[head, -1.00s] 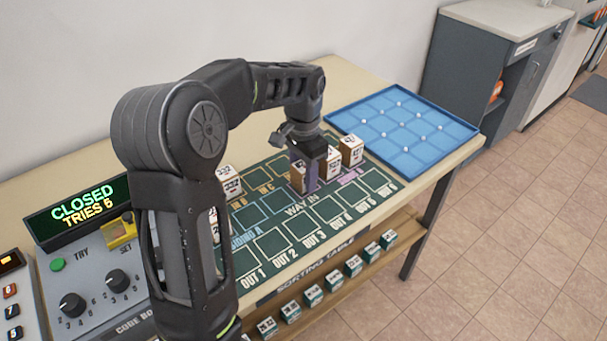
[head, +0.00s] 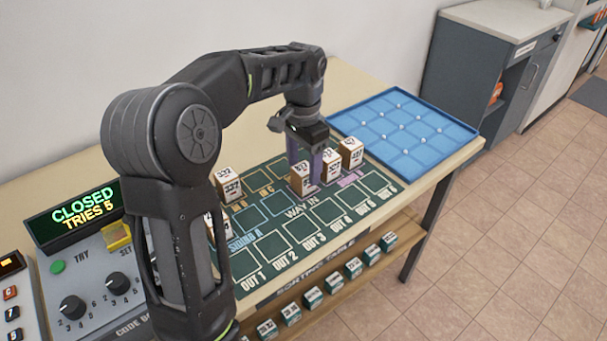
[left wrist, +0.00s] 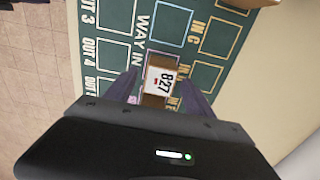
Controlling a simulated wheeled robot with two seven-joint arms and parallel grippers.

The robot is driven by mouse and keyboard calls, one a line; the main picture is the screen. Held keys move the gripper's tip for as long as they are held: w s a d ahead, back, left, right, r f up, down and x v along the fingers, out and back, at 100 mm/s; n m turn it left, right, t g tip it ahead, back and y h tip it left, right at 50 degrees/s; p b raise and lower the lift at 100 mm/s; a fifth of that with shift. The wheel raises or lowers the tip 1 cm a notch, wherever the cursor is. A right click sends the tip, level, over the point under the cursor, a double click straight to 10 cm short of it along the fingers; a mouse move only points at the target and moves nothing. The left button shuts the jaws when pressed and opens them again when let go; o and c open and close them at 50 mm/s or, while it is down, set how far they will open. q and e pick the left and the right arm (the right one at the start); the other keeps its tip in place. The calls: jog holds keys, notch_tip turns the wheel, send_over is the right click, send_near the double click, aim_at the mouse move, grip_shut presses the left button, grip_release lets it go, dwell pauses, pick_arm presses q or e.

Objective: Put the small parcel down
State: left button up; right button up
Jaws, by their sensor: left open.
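The small parcel (head: 304,181) is a brown box with a white top label. It stands upright on the green mat (head: 262,196), near the WAY IN lettering. In the left wrist view its label reads 827 (left wrist: 160,79). My left gripper (head: 305,168) is above the parcel, with its purplish fingers pointing down on either side of it. The left wrist view shows the fingers (left wrist: 159,88) spread apart, with a gap beside the parcel. They partly hide it in the head view. My right gripper is not in view.
Two similar parcels (head: 351,152) stand close by, right of and behind the gripper. Another parcel (head: 228,183) stands at the mat's left. A blue tray (head: 462,130) lies at the table's far right. A control box with a CLOSED display (head: 80,212) stands at left.

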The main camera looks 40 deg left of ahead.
aim_at(304, 169)
pick_arm(q)
notch_tip(304, 169, up, 8)
jog(key=shift+p, duration=1.2)
jog(key=shift+f, duration=0.1)
